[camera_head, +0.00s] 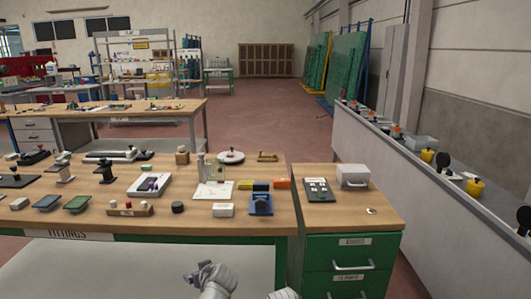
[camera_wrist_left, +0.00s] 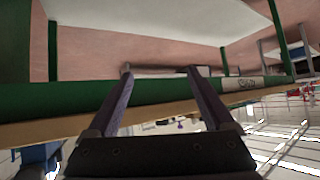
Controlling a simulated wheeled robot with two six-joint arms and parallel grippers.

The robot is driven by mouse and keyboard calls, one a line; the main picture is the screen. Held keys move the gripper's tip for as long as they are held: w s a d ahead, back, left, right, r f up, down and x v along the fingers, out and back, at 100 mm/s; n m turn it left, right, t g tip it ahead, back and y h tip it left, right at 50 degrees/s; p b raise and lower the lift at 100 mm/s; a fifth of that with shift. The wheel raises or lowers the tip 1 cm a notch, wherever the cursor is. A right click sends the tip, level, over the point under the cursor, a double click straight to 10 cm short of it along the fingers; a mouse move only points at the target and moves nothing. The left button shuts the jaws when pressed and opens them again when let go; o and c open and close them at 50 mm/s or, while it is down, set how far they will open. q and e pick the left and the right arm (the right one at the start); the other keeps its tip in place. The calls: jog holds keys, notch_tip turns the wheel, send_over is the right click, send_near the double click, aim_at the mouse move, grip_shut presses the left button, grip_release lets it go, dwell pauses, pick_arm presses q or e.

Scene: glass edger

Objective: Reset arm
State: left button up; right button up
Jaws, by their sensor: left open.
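My left gripper (camera_head: 199,274) shows low in the head view, in front of the workbench (camera_head: 105,222) with the "FITTINGS" label. In the left wrist view the two dark fingers of my left gripper (camera_wrist_left: 158,72) stand apart with nothing between them. The bench's green front rail (camera_wrist_left: 75,98) runs across behind the fingers in that view. The gripper appears clear of the bench edge. A small grey piece of my other arm shows at the bottom edge of the head view; my right gripper is out of the picture.
A blue device (camera_head: 261,204), a white box (camera_head: 223,210) and a wooden block with knobs (camera_head: 130,208) stand near the bench's front edge. A green drawer cabinet (camera_head: 346,250) stands at the right. A long counter (camera_head: 385,165) lies beyond. Open floor (camera_head: 255,120) is behind.

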pick_arm(q)
jog(key=s+d+f+m+g+h, duration=0.2)
jog(key=s+f+m+g+h, duration=0.15)
jog(key=s, duration=0.45)
jog(key=s+d+f+m+g+h, duration=0.25)
jog(key=s+f+g, duration=0.25)
jog(key=s, duration=0.3)
jog(key=s+d+m+y, duration=0.1)
jog(key=s+d+m, duration=0.4)
jog(key=d, duration=0.5)
notch_tip(320, 180, up, 13)
jog(key=n+p, duration=0.1)
jog(key=p, duration=1.2)
jog(key=shift+s, duration=0.35)
